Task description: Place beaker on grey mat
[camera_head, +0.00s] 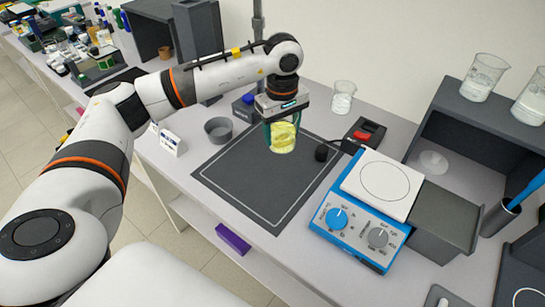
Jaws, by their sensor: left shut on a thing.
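A glass beaker (284,138) with yellow contents is in my left gripper (281,112). The gripper comes from above and is shut on the beaker near its rim. The beaker looks upright and overlaps the back part of the grey mat (250,188) in the picture. I cannot tell whether its base touches the mat. The mat is dark grey with a thin pale border line and lies on the white bench. Its middle and front are bare. My right gripper is not in view.
A hotplate stirrer (367,213) with blue and grey knobs stands right of the mat. A small grey dish (218,129) is at its left. A black box with a red switch (364,134) and another beaker (342,97) stand behind. A grey shelf (478,130) holds beakers at right.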

